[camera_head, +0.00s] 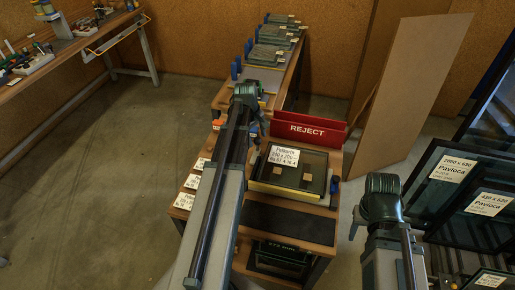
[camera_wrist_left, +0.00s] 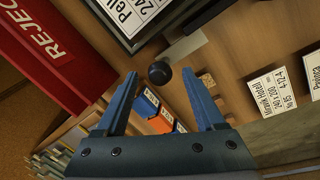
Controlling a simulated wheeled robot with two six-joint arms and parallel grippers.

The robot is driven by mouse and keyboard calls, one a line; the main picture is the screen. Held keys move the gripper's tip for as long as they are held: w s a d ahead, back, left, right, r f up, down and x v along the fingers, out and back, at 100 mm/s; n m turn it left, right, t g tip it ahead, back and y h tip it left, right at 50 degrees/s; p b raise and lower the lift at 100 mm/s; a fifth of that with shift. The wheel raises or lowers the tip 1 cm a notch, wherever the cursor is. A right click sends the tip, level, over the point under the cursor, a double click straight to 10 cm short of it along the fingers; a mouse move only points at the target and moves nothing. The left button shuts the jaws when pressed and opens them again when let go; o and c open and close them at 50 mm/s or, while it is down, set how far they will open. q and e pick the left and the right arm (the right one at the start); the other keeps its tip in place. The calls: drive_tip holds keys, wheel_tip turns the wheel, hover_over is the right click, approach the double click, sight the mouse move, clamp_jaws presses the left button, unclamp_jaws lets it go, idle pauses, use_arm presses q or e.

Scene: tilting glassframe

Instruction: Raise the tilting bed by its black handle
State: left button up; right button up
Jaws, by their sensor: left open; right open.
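The tilting bed (camera_head: 262,187) is a dark, shallow frame on the wooden bench, with a labelled glass unit (camera_head: 308,163) on it; it looks flat. Its black handle is a round knob (camera_wrist_left: 160,73) on a short grey bar in the left wrist view. My left gripper (camera_wrist_left: 159,76) is open, with the knob showing between its two blue fingertips; whether it is between them or just beyond, I cannot tell. In the head view my left wrist hides the knob. My right gripper (camera_head: 357,220) is open and empty, right of the bench, partly hidden by its own arm.
A red REJECT bin (camera_head: 303,129) stands behind the bed. White label cards (camera_head: 192,181) lie along the bench's left edge. A brown board (camera_head: 412,95) leans at the back right, and dark framed panes (camera_head: 440,185) stand at the right. Floor at the left is clear.

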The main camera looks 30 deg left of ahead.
use_arm(q)
drive_tip(key=shift+w+d+f+b, duration=0.15)
drive_tip(key=shift+f+b, duration=0.35)
drive_tip(key=shift+f, duration=0.3)
drive_tip(key=shift+w+a+f+b, duration=0.1)
drive_tip(key=shift+f+b, duration=0.4)
drive_tip(key=shift+f, duration=0.25)
use_arm(e)
wheel_tip(320, 180, down, 3)
use_arm(q)
drive_tip(key=shift+r, duration=0.1)
drive_tip(key=shift+c, duration=0.3)
clamp_jaws()
